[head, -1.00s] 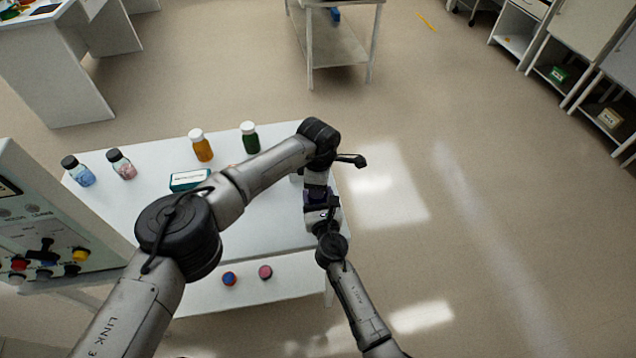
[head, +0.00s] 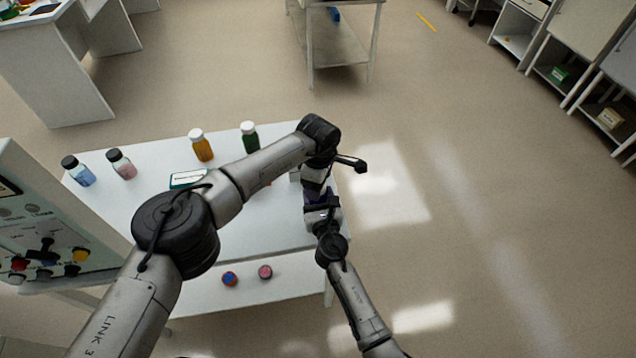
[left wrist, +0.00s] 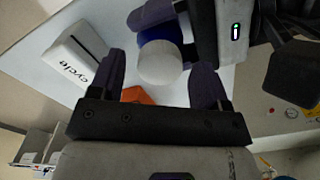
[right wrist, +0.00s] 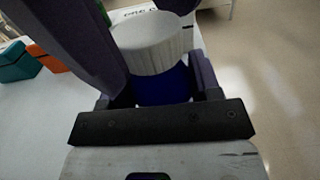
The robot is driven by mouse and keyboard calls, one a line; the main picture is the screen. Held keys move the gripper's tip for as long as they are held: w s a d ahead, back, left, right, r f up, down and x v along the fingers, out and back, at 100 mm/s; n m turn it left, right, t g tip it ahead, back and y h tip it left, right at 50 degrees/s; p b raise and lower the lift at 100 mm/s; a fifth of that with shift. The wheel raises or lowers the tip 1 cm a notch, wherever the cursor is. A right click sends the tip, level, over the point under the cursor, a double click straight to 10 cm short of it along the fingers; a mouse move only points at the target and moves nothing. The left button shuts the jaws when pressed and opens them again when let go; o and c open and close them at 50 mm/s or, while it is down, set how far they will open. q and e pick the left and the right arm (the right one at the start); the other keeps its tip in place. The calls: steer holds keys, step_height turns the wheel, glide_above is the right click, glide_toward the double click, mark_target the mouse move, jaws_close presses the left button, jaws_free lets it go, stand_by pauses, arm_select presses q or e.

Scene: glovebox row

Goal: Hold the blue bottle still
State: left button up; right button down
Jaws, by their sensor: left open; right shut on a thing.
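The blue bottle (right wrist: 165,87) has a ribbed white cap (right wrist: 150,42). My right gripper (right wrist: 160,82) is shut on its blue body, with a finger on each side. In the left wrist view the cap (left wrist: 160,64) lies between the spread fingers of my left gripper (left wrist: 160,80). The left gripper is open, with visible gaps beside the cap. In the head view both grippers meet at the right end of the white table (head: 250,215), and my arms mostly hide the bottle.
Amber (head: 201,147), green (head: 249,138), pink (head: 121,165) and pale blue (head: 79,171) bottles stand along the far side. A teal box (head: 188,179) lies mid-table. An orange box (right wrist: 45,58) and a white box (left wrist: 78,55) are near the grippers. A control panel (head: 45,235) stands left.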

arm_select(q)
steer(key=shift+r, duration=1.85)
steer(key=shift+c, duration=0.2)
steer(key=shift+r, duration=0.1)
steer(key=shift+c, duration=0.3)
steer(key=shift+w+d+r+h, duration=0.1)
steer(key=shift+w+r+h, duration=0.05)
steer(key=shift+r, duration=0.45)
steer(key=shift+w+d+r+h, duration=0.1)
steer(key=shift+w+r+h, duration=0.05)
steer(key=shift+r, duration=0.45)
steer(key=n, duration=0.3)
steer(key=shift+r, duration=0.3)
steer(key=n, duration=0.4)
steer(key=shift+s+r, duration=0.1)
steer(key=shift+s, duration=0.05)
steer(key=n, duration=0.4)
steer(key=shift+s+a+n, duration=0.1)
steer(key=shift+a+n, duration=0.1)
steer(key=shift+n, duration=0.2)
steer(key=n, duration=0.3)
steer(key=shift+n, duration=0.3)
